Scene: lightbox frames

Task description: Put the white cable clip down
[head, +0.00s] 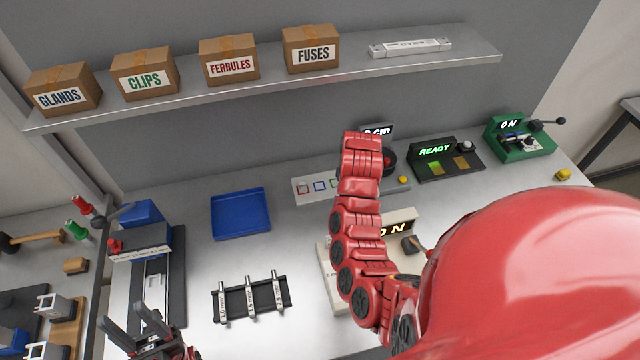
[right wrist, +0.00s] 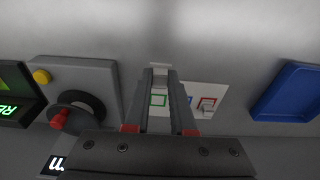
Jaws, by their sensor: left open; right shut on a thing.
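In the right wrist view my right gripper (right wrist: 160,78) is shut on a small whitish thing (right wrist: 160,71), which I take for the white cable clip; the fingers hide most of it. It is over or close to the green-outlined square of a white card (right wrist: 183,98); I cannot tell whether it touches. A small pale thing (right wrist: 207,106) shows at the card's red square. In the head view the card (head: 310,198) is partly behind my right arm, and the right gripper is hidden. My left gripper (head: 122,315) is open and empty at the lower left.
A blue tray (head: 240,213) lies left of the card. A black rack (head: 250,298) with several tagged rods is in front. A READY box (head: 445,158) and a green ON device (head: 518,138) stand at the right. A shelf (head: 270,82) with labelled boxes hangs above.

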